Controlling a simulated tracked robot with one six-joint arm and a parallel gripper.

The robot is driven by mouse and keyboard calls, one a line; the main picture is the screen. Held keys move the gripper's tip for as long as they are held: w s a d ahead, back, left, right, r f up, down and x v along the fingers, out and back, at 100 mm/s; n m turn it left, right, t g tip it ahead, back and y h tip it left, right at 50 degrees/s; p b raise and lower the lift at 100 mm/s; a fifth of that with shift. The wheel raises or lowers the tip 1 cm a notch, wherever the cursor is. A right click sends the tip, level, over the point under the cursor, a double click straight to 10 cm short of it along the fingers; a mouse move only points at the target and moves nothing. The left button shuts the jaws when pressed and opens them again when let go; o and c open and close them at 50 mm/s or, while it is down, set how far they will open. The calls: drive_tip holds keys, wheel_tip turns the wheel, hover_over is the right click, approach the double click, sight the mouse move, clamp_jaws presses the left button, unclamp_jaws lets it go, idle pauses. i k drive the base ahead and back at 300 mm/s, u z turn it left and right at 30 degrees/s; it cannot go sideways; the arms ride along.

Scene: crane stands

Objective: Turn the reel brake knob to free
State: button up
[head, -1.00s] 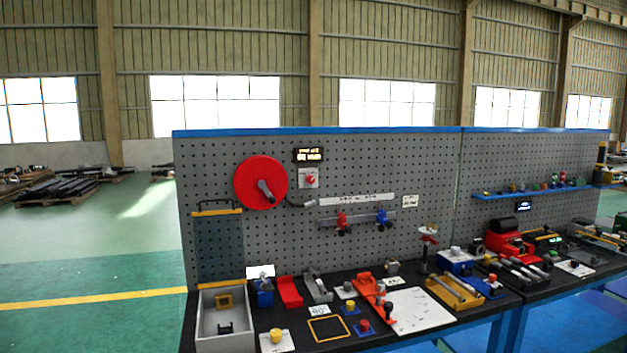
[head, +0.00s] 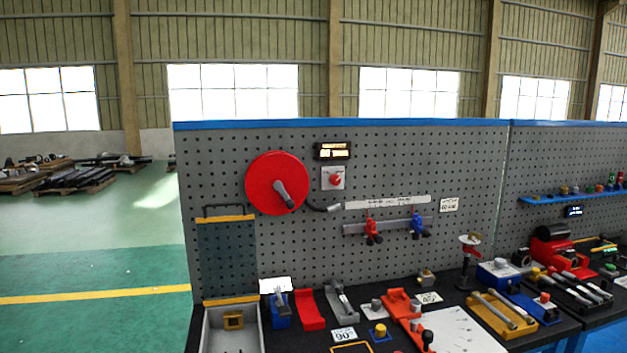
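A red reel disc (head: 277,183) with a grey crank handle (head: 284,194) is mounted on the upper left of the grey pegboard. Right of it, a small light plate (head: 333,178) carries a red knob (head: 336,180); it is the only knob beside the reel. Its turned position is too small to read. A small display with lit text (head: 332,151) sits just above the knob plate. A dark hose end (head: 325,207) hangs between the reel and a white strip. My gripper is not in view.
A black bench along the board holds a grey bin (head: 207,330), a red channel piece (head: 310,309), an orange tool (head: 402,304) and a white plate (head: 462,335). Red and blue clamps (head: 372,231) hang below the white strip.

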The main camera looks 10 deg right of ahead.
sight(334, 179)
drive_tip(key=u, duration=0.55)
drive_tip(key=i, duration=0.9)
drive_tip(key=u, duration=0.5)
